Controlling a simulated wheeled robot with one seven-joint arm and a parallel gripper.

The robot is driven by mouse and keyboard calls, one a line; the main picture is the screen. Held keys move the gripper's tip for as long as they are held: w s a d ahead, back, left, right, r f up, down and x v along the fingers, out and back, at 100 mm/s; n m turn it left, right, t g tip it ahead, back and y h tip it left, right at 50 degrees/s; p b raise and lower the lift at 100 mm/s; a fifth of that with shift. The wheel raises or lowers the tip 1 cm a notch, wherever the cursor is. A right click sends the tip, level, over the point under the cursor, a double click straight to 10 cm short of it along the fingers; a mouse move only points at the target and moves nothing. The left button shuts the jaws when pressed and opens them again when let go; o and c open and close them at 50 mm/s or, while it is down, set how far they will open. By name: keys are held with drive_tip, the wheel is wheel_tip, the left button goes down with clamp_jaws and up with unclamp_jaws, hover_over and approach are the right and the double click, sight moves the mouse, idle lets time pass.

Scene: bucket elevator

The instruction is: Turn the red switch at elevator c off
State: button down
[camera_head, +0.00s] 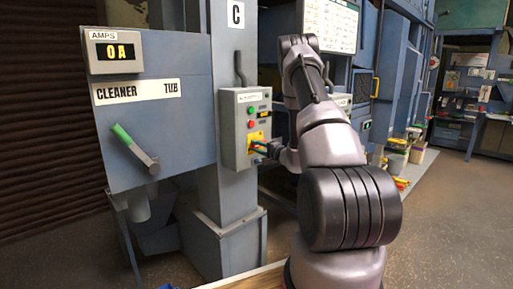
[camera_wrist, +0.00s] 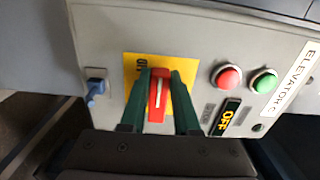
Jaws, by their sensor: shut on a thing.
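The red switch (camera_wrist: 157,100) sits on a yellow plate (camera_wrist: 131,68) on the grey control box, labelled "ELEVATOR C" (camera_wrist: 295,77) in the wrist view. My gripper (camera_wrist: 160,76) has its two dark green fingers on either side of the switch handle, shut on it. The handle's white line runs up and down in the wrist view. A small display (camera_wrist: 225,117) beside it reads "OFF". In the head view my gripper (camera_head: 262,146) reaches the yellow plate on the control box (camera_head: 229,128), and the fingers partly hide the switch there.
A red button (camera_wrist: 227,77) and a green button (camera_wrist: 264,81) are close beside the switch. A blue fitting (camera_wrist: 96,87) is on the other side. A cleaner tub panel (camera_head: 160,130) with a green-handled lever (camera_head: 136,146) stands at left. Its amps display (camera_head: 115,52) reads "0A".

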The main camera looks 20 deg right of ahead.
drive_tip(key=shift+f, duration=0.1)
drive_tip(key=c, duration=0.6)
unclamp_jaws()
drive_tip(key=shift+c, duration=0.2)
drive_tip(key=v, duration=1)
drive_tip(key=shift+s, duration=0.4)
drive_tip(key=shift+d, duration=0.15)
